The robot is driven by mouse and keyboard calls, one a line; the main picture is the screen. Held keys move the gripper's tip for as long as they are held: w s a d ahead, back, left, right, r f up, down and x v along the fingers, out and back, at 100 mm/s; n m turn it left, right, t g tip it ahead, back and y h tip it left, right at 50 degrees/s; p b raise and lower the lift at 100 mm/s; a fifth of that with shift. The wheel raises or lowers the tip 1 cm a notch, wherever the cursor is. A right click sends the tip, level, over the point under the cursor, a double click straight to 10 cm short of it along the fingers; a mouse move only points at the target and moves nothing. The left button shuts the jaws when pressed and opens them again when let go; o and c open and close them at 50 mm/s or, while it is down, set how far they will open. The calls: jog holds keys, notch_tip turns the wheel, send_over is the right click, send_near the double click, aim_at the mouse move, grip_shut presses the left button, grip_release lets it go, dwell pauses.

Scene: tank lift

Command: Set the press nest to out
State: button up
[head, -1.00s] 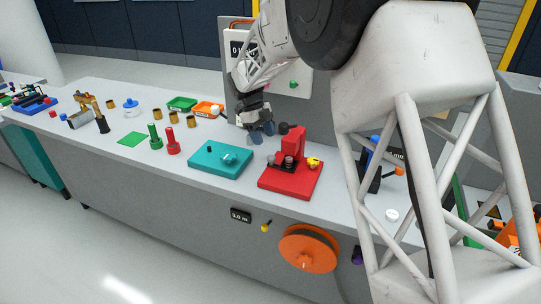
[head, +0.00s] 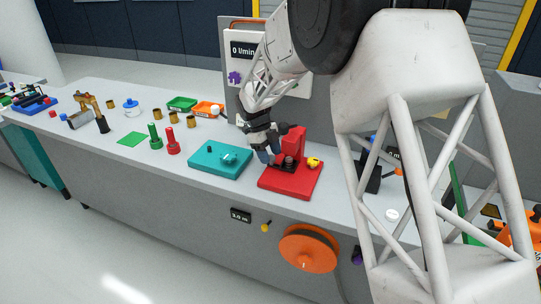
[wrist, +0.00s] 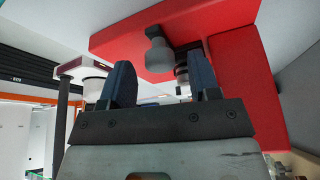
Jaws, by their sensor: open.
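The red press (head: 288,184) stands on the bench, with a red upright column (head: 297,142) at its back. A dark slide with small grey round parts (head: 288,162) sits on its base; I take this as the nest, and its left end is hidden behind my gripper. My gripper (head: 272,158) is over the left side of the press, fingers pointing down. In the wrist view my gripper (wrist: 162,82) is open, with two dark blue fingers apart. A grey knob (wrist: 158,52) on the press shows just beyond the gap. I cannot tell whether a finger touches it.
A yellow knob (head: 313,162) is on the press's right side. A teal block (head: 221,158) with a light blue part lies to the left. Green (head: 155,136) and red (head: 172,141) posts stand farther left. A grey panel with a display (head: 243,48) rises behind.

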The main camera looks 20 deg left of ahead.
jog(key=shift+d+f, duration=0.1)
jog(key=shift+f, duration=0.2)
grip_shut()
